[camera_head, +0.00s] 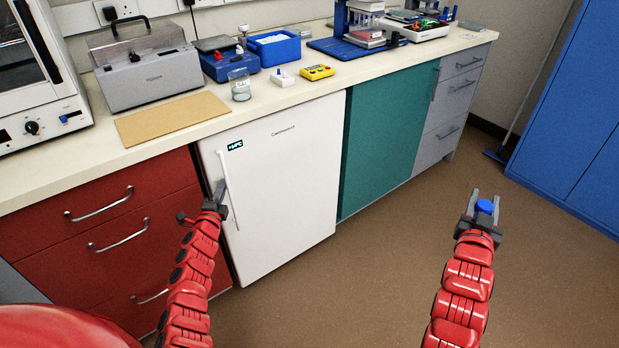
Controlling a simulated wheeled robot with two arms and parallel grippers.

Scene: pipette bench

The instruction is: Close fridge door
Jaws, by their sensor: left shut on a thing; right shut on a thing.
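The white fridge (285,195) stands under the counter between the red drawers and the teal cabinet. Its door is flush or nearly flush; a dark gap runs along its left edge, and I cannot tell whether it is fully shut. A small display sits at the door's upper left. My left gripper (218,192) is shut on the long vertical door handle (223,167), its jaws hiding part of it. My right gripper (484,204) is shut on a small blue-capped object (486,207), held over the floor, well right of the fridge.
Red drawers (105,235) with metal handles stand left of the fridge. A teal cabinet (388,140) and grey drawers stand right. The counter holds a grey case, a brown board (170,118), a jar and blue boxes. The brown floor (370,280) before the fridge is clear.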

